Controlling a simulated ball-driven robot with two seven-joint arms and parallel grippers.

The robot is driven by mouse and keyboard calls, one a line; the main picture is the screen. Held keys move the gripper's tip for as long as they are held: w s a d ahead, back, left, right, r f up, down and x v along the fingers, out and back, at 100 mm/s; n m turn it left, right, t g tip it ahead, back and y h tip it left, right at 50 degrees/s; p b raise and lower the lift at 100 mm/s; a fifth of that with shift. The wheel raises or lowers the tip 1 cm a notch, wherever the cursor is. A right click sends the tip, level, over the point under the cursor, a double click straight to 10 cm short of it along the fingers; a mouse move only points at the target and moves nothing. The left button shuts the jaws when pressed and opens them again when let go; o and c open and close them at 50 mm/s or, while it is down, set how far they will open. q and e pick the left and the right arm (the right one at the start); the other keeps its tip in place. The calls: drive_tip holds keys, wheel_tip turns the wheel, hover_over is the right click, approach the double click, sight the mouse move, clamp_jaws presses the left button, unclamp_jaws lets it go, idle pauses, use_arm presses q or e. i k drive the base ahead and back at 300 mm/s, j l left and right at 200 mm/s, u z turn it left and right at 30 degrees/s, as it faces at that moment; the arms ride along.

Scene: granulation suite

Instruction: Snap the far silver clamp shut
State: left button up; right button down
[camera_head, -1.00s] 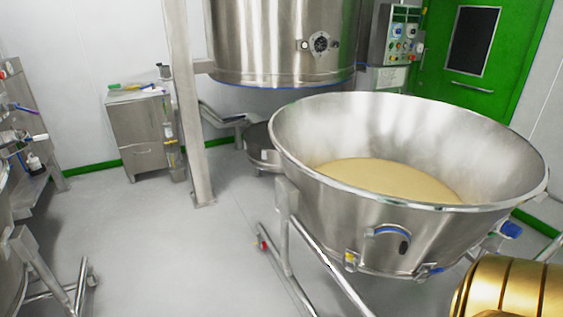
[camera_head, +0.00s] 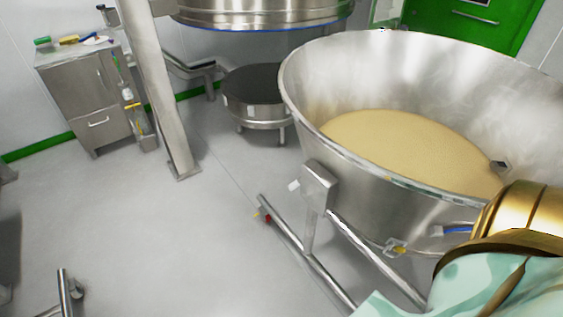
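A large steel bowl (camera_head: 345,165) holds pale yellow powder (camera_head: 400,145). A small silver clamp-like fitting (camera_head: 397,248) with a yellow part sits low on the bowl's outer wall, left of my gold arm. It is too small to tell whether it is open or shut, or whether it is the far clamp. A small dark grey piece (camera_head: 500,165) shows at the powder's right edge, beside the gold arm; I cannot tell what it is. My gold arm covers the bowl's lower right side. Neither gripper can be made out.
The bowl hangs on a tubular stand (camera_head: 300,250) with legs reaching over the floor. A low round vessel (camera_head: 262,110) stands behind it. A steel post (camera_head: 160,90) and a cabinet (camera_head: 85,95) stand at the left.

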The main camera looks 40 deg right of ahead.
sight(294, 184)
drive_tip(key=i+u, duration=0.3)
drive_tip(key=i, duration=1.65)
